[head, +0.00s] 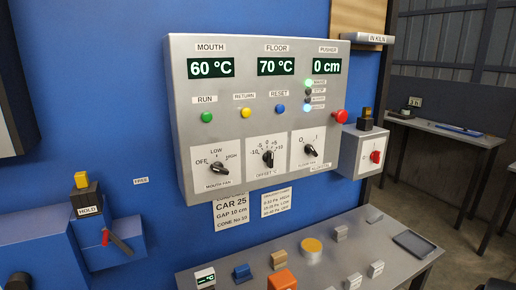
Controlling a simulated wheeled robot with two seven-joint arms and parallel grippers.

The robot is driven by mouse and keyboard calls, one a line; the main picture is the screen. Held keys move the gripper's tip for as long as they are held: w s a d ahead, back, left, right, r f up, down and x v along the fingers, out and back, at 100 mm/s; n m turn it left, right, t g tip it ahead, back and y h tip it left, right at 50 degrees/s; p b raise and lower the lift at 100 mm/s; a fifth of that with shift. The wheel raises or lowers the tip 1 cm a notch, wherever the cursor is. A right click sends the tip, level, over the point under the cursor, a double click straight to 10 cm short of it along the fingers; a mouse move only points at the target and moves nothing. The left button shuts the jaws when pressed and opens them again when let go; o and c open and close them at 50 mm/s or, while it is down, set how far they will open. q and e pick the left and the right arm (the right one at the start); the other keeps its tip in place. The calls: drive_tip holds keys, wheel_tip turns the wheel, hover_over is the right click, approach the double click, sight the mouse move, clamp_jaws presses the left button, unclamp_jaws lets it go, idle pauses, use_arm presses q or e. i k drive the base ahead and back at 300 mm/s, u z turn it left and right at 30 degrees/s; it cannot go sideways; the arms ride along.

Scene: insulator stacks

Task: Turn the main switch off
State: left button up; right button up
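A grey box (361,150) at the right side of the control panel carries a red rotary handle (376,157), which looks like the main switch. The handle stands roughly upright; its position marks are too small to read surely. A black knob (311,151) marked O and I sits at the panel's lower right, its pointer tilted up and left; its lower label is unclear. A red mushroom button (340,116) sticks out at the panel's right edge. Neither of my grippers shows clearly in the head view.
The grey control panel (262,90) has lit displays, buttons and knobs. Below it, a metal desk (222,272) holds several small blocks and a dark tablet (414,244). A lever (117,243) sits at left. A side table (437,128) stands at right.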

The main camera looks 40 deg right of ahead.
sight(375, 156)
drive_tip(key=z, duration=1.1)
drive_tip(key=k, duration=0.4)
drive_tip(key=z, duration=0.85)
drive_tip(key=i, duration=0.5)
drive_tip(key=z, duration=0.5)
drive_tip(key=k, duration=0.6)
drive_tip(key=z, duration=0.7)
drive_tip(key=i, duration=1.05)
drive_tip(key=u, duration=1.05)
drive_tip(key=i, duration=1.05)
drive_tip(key=u, duration=1)
